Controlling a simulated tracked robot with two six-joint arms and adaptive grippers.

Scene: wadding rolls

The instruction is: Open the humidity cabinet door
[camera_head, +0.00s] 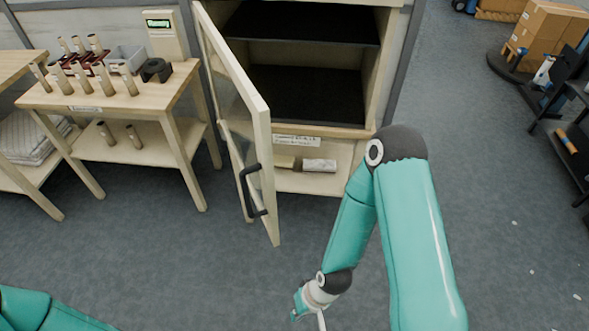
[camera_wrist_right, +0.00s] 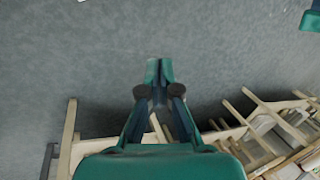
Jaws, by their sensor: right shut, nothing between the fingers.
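The humidity cabinet (camera_head: 385,60) stands at the back with a pale frame and dark, empty-looking shelves. Its glass-paned door (camera_head: 262,125) is hinged at the left and stands swung wide open toward me. The black door handle (camera_head: 250,190) is on the door's outer, left-hand face. My right gripper shows in the right wrist view (camera_wrist_right: 158,75), shut and empty, with bare floor beyond its fingertips. In the head view the right wrist is low, right of and nearer than the door, apart from it. My left arm shows at the lower left; its gripper is out of view.
A wooden table (camera_head: 100,100) at the left holds several rolls, a red rack (camera_head: 92,62), a grey bin (camera_head: 125,58) and a black holder (camera_head: 156,70). A brush (camera_head: 290,163) and white roll (camera_head: 320,166) lie under the cabinet's chamber. The floor (camera_head: 150,255) in front is clear.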

